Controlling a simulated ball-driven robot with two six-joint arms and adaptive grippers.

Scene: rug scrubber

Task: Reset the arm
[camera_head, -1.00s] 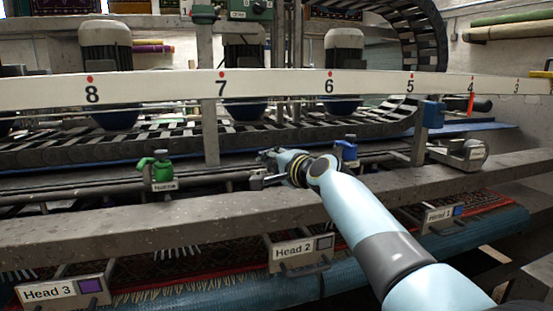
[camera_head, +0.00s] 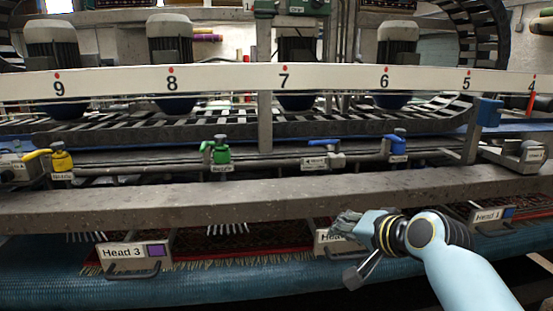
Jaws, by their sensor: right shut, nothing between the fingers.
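My right arm comes in from the lower right, pale blue with a dark wrist. My right gripper (camera_head: 347,250) is shut and empty in front of the grey beam, partly covering the middle head label (camera_head: 328,237). It appears close to that label's bracket; I cannot tell whether they touch. My left gripper is not in view.
A grey beam (camera_head: 150,204) crosses the view. Behind it are green (camera_head: 216,152), blue (camera_head: 396,147) and yellow (camera_head: 60,160) valves. A numbered white rail (camera_head: 220,80) runs above. The Head 3 plate (camera_head: 136,251) hangs by the rug (camera_head: 205,245) and blue roller (camera_head: 50,275).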

